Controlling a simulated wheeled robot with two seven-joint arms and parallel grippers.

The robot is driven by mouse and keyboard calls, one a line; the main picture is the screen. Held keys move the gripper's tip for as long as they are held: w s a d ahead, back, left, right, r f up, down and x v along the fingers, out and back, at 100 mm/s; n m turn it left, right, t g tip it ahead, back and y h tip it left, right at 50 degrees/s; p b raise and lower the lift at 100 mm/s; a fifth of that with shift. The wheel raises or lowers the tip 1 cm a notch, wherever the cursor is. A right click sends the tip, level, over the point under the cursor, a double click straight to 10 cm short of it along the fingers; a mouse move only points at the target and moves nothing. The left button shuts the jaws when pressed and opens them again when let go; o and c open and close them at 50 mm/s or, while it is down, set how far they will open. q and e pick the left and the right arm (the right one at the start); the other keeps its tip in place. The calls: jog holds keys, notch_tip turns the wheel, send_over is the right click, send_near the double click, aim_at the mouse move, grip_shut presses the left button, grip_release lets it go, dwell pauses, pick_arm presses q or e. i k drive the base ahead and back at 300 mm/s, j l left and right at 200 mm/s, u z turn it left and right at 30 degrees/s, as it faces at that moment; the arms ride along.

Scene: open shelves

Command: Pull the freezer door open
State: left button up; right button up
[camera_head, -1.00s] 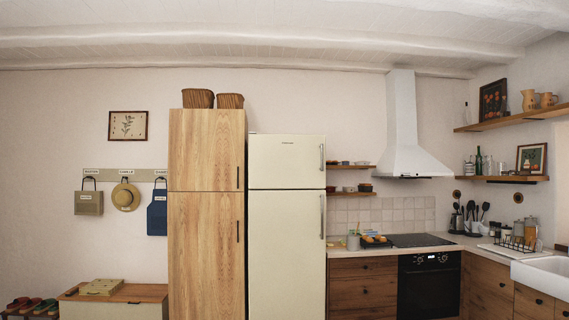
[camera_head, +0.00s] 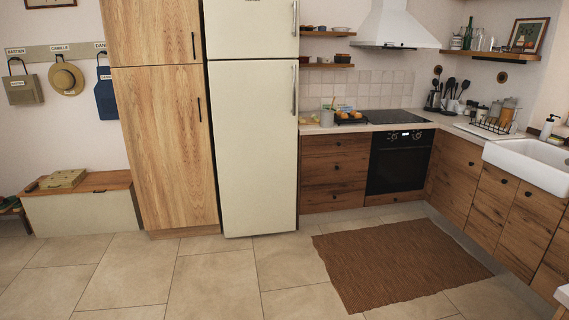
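The cream fridge-freezer (camera_head: 252,130) stands against the back wall, between the tall wooden cabinet and the counter. Its upper door (camera_head: 248,30) is shut, and the top of it is cut off by the picture's upper edge. Its lower door (camera_head: 253,150) is also shut. Each door has a vertical metal handle on its right side: the upper handle (camera_head: 295,18) and the lower handle (camera_head: 294,90). Neither of my grippers is in view.
A tall wooden cabinet (camera_head: 165,140) adjoins the fridge on the left. Drawers (camera_head: 334,172) and a black oven (camera_head: 398,162) are on the right. A brown rug (camera_head: 395,262) lies before the oven. The tiled floor (camera_head: 215,275) before the fridge is clear. A low bench (camera_head: 82,213) stands left.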

aim_at(234, 30)
jog(key=i+u, duration=0.2)
jog(key=i, duration=2.45)
